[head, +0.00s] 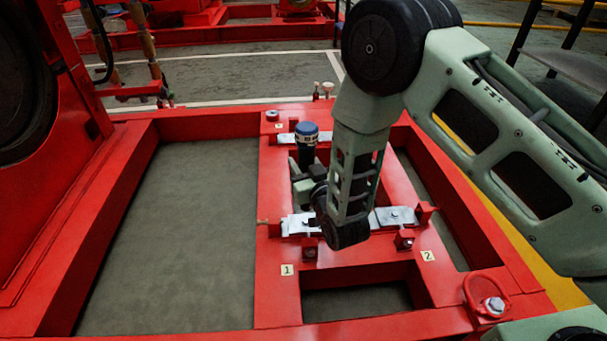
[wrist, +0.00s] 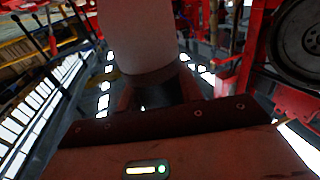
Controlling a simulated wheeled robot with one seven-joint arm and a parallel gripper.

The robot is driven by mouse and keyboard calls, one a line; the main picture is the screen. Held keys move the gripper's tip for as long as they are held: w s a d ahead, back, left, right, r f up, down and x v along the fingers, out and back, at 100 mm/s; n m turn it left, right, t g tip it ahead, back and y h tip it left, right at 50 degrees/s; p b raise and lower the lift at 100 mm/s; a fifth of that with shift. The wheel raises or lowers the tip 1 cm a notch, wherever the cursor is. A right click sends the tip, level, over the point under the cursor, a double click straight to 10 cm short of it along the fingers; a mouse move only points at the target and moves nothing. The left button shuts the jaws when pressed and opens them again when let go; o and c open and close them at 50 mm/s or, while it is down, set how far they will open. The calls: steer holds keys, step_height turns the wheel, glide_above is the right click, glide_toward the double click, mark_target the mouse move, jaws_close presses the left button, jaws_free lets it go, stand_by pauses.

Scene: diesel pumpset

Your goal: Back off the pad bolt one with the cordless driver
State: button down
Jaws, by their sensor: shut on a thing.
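My gripper (head: 307,184) is low over the red frame's cross plate, partly hidden behind my own wrist. It is shut on what appears to be the cordless driver, a dark upright body with a blue top (head: 307,130) in the head view. In the wrist view a pale rounded body (wrist: 137,40) fills the space ahead of the gripper. Tag 1 (head: 287,270) lies in front of a silver pad (head: 293,224). The wrist and gripper cover part of that pad, so I cannot make out pad bolt one or whether the driver touches it.
A second silver pad (head: 393,217) with a bolt lies to the right, by tag 2 (head: 428,256). Red blocks stand beside the pads. A red lifting ring (head: 487,296) is at the front right. The grey floor inside the frame at left is clear.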

steer(key=shift+r, duration=0.1)
stand_by(0.3)
steer(key=shift+s, duration=0.15)
steer(key=shift+f+b, duration=1.35)
steer(key=shift+f, duration=1.7)
stand_by(1.6)
steer(key=shift+s+r+p, duration=0.1)
steer(key=shift+r+p, duration=0.15)
steer(key=shift+p, duration=0.25)
stand_by(1.3)
